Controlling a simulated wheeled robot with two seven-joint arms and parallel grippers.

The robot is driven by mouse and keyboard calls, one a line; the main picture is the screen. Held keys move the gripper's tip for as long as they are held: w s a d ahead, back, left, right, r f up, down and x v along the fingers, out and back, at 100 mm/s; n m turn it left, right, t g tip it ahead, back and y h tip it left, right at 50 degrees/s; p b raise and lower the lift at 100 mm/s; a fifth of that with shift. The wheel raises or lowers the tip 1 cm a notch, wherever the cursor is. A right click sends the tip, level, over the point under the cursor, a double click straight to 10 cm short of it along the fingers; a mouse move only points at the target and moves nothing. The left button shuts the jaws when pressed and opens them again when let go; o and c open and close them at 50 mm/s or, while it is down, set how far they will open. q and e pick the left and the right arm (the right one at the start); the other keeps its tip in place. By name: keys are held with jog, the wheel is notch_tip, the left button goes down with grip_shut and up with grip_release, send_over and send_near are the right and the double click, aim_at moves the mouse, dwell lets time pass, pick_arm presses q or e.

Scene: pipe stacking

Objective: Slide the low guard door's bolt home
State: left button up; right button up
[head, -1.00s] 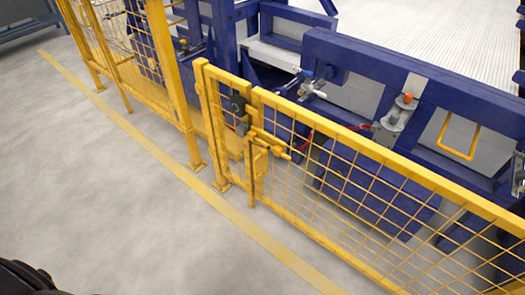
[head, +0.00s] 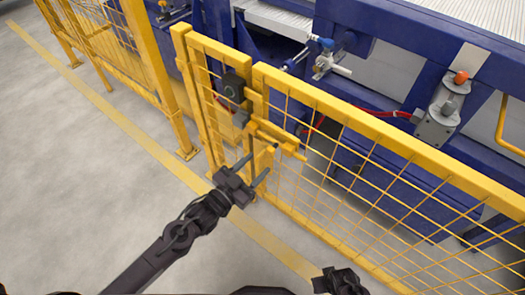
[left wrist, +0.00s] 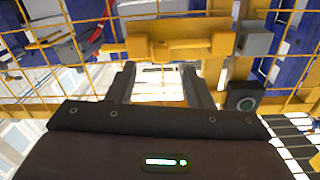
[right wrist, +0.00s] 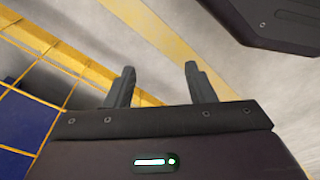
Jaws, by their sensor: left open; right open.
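The low guard door (head: 345,118) is a yellow frame with wire mesh in the head view. Its yellow bolt assembly (head: 277,138) sits near the upper left corner of the mesh, beside a dark lock box (head: 233,88). My left gripper (head: 258,165) is open, with its fingers pointing at the bolt area from the near side. In the left wrist view the bolt assembly (left wrist: 180,42) lies just beyond the two spread fingers, with nothing seen between them. Whether they touch it is unclear. My right gripper (right wrist: 159,70) is open and empty, low in front of the door.
Blue machinery (head: 385,62) with a grey cylinder and red hoses stands behind the fence. A tall yellow post (head: 152,75) and more mesh fence are at the left. A yellow line (head: 140,140) runs along the grey floor, which is clear at the left.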

aim_at(268, 153)
pick_arm(q)
jog(key=x, duration=0.5)
jog(key=shift+w+d, duration=0.15)
jog(key=shift+w, duration=0.1)
grip_shut()
